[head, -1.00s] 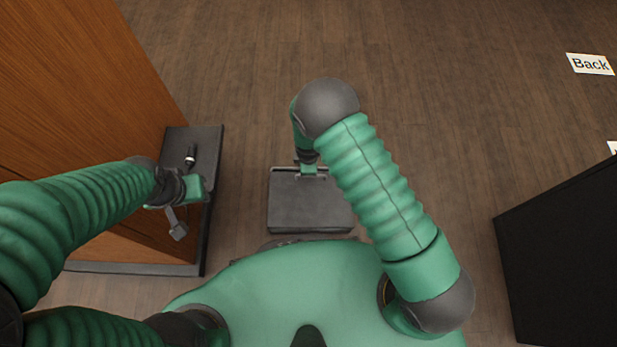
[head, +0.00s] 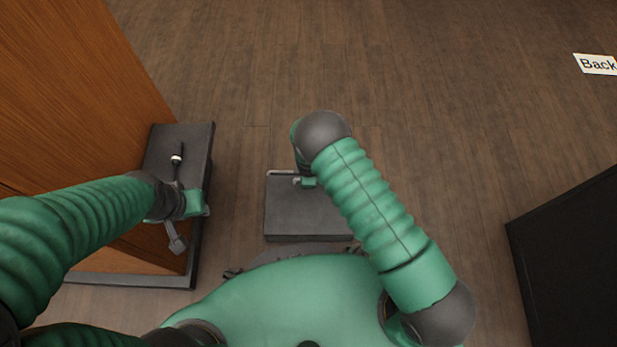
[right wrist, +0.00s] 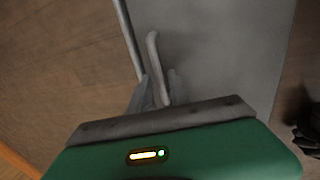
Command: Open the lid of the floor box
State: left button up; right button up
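The floor box (head: 300,222) is a dark grey, flat, square box on the wood floor in front of my base. A thin bar handle (head: 281,172) runs along its far edge. My right gripper (head: 305,183) points down at that far edge, partly hidden by my arm. In the right wrist view the grey lid (right wrist: 225,45) lies flat-looking, and the handle (right wrist: 154,55) runs between the two fingers (right wrist: 158,92), which sit close against both sides of it. I cannot tell whether the lid is raised.
A black box (head: 575,265) stands at the right. A "Back" sign (head: 597,64) lies on the floor. Floor beyond the box is clear.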

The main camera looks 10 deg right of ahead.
grip_shut()
dwell(1.2)
